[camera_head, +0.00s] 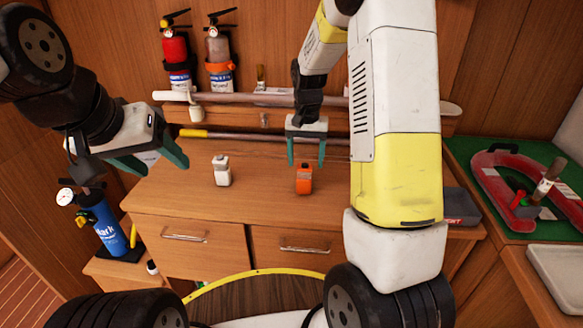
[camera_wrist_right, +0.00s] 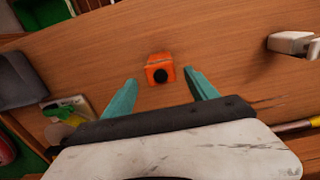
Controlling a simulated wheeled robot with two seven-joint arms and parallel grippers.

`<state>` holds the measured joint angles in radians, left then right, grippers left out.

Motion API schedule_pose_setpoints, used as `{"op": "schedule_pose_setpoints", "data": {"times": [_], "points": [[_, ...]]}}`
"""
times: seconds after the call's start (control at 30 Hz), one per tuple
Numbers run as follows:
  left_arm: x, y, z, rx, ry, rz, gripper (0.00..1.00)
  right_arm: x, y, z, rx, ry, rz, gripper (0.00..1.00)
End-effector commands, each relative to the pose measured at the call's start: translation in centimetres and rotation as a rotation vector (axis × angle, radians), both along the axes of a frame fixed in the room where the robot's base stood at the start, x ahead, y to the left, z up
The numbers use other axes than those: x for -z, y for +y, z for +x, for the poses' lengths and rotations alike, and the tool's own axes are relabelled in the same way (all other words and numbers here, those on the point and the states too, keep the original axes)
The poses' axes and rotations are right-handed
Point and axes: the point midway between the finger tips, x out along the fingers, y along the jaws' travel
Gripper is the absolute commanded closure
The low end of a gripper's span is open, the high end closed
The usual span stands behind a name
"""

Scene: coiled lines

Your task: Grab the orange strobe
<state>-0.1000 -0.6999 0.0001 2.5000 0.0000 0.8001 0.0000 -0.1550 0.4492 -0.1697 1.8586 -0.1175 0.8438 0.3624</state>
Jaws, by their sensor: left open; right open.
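The orange strobe (camera_head: 304,180) stands on the wooden counter (camera_head: 265,205), near its front middle. It also shows in the right wrist view (camera_wrist_right: 159,68), with a dark round spot on the side that faces the camera. My right gripper (camera_head: 306,160) is open and empty. It is just above and behind the strobe in the head view; in the right wrist view the strobe lies between and a little beyond the two teal fingertips, apart from both. My left gripper (camera_head: 160,168) is open and empty, to the left above the counter's edge.
A small white strobe-like object (camera_head: 221,171) stands left of the orange one. Long poles lie behind on the counter. A red horseshoe-shaped item (camera_head: 500,185) lies on the green surface at right.

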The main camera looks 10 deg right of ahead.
Motion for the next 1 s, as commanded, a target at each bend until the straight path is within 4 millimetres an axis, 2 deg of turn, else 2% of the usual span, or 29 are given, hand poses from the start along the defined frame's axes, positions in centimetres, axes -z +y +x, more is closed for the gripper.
{"op": "schedule_pose_setpoints", "data": {"times": [0.4,0.73,1.0], "points": [[0.0,0.0,0.0,0.0,0.0,0.0,0.4,5.6,0.4,-0.4,-0.001,0.003,0.001,0.33],[0.0,0.0,0.0,0.0,0.0,0.0,0.4,6.2,0.4,-0.4,-0.001,-0.002,0.002,0.33],[0.0,0.0,0.0,0.0,0.0,0.0,0.4,6.2,0.4,-0.4,-0.001,-0.001,0.002,0.86]]}}
